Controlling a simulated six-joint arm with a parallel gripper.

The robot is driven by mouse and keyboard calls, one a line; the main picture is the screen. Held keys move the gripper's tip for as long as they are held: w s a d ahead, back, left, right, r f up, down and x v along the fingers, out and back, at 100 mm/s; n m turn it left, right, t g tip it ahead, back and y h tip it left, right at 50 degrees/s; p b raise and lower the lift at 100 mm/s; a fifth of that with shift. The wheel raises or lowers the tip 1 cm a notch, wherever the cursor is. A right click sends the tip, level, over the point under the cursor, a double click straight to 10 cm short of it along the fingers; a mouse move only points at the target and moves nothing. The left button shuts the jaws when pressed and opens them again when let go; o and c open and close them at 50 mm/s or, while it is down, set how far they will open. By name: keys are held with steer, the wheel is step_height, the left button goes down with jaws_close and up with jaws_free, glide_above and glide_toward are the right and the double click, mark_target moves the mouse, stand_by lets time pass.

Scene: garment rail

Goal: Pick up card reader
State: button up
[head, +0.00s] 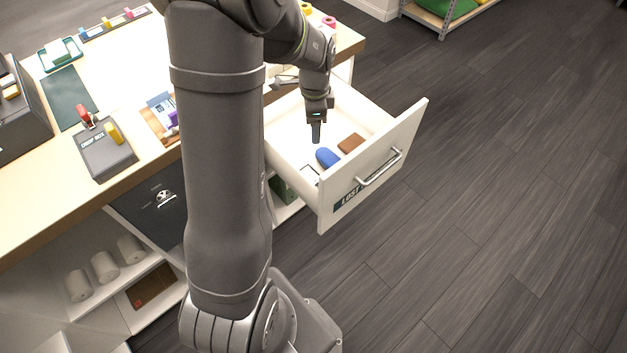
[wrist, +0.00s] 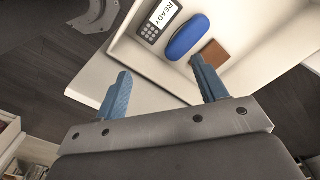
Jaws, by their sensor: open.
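The card reader (wrist: 160,21) lies in the open drawer (head: 405,135), its screen showing READY in the wrist view. In the head view only part of the card reader (head: 310,175) shows, near the drawer's front left corner. My gripper (head: 316,138) is above the drawer, pointing down. In the wrist view my gripper (wrist: 160,75) has its two blue-grey fingers spread with nothing between them. The card reader is apart from the fingers, beyond their tips toward the top of the picture.
A blue rounded case (head: 327,158) lies beside the card reader, and a brown wallet-like item (head: 351,143) lies beyond it. The drawer walls stand around them. A grey drop box (head: 107,157) and other items stand on the counter (head: 35,200). Open floor lies right of the drawer.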

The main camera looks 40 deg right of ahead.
mark_target(314, 180)
steer(key=f+m, duration=0.3)
steer(key=f, duration=0.5)
steer(key=f+m, duration=0.4)
steer(key=f, duration=0.5)
steer(key=f+m, duration=0.3)
steer(key=f, duration=0.5)
steer(key=shift+s+a+f+m, duration=0.15)
steer(key=shift+s+f+m, duration=0.05)
steer(key=shift+f+m, duration=0.1)
steer(key=c, duration=0.9)
